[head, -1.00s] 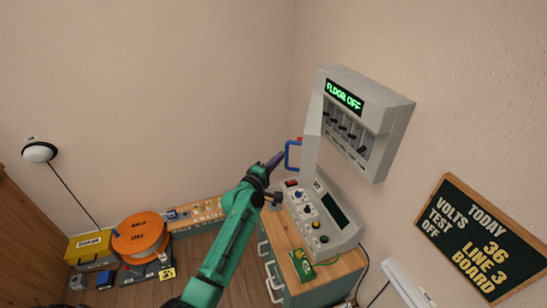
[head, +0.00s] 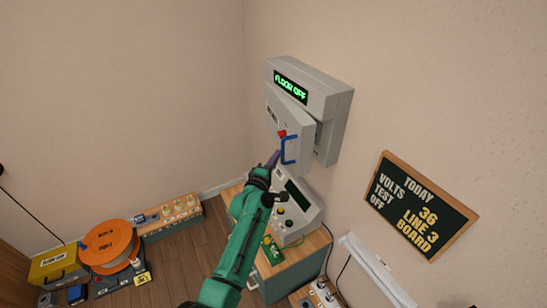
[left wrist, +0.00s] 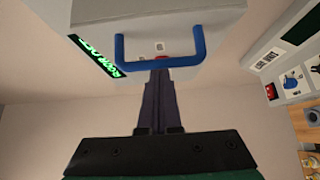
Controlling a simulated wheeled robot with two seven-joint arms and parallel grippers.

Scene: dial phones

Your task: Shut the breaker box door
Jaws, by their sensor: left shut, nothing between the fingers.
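The grey breaker box (head: 340,105) hangs on the right wall, with a green "FLOOR OFF" display (head: 291,87) on top. Its grey door (head: 290,118) covers most of the front but stands ajar, with a dark gap along its right side. The door carries a blue U-shaped handle (head: 289,150) and a red part (head: 282,133). My left gripper (head: 274,158) is shut and empty, its tips close to the handle. In the left wrist view the fingers (left wrist: 160,78) point at the blue handle (left wrist: 160,66); contact cannot be told. My right gripper is out of view.
A grey console (head: 297,218) on a wood-topped cabinet (head: 285,268) stands below the box. A chalkboard (head: 424,206) hangs to the right. An orange reel (head: 106,245) and a yellow box (head: 58,264) stand at the lower left.

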